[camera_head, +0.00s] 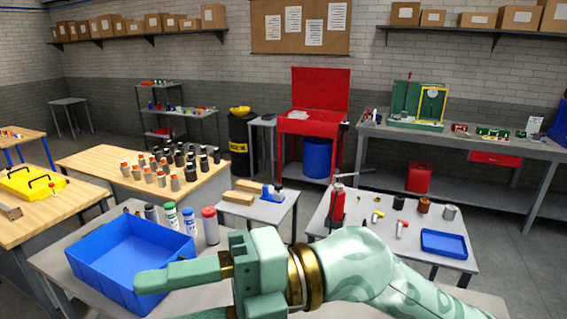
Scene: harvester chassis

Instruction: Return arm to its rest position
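My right arm (375,268) comes in from the lower right, pale green with a dark gold wrist ring. It reaches left across the front of the near table. My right gripper (165,300) points left, in front of the blue bin (105,255). One finger shows in full; the other is mostly cut off by the bottom edge. There is a gap between the fingers and nothing shows in it. My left arm and gripper are not in view.
Spray cans and bottles (209,225) stand just behind my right gripper on the near grey table (60,262). A small table at right holds a blue tray (443,244) and loose parts. A wooden table (90,160) at left holds several cans. Grey floor (510,240) is open at right.

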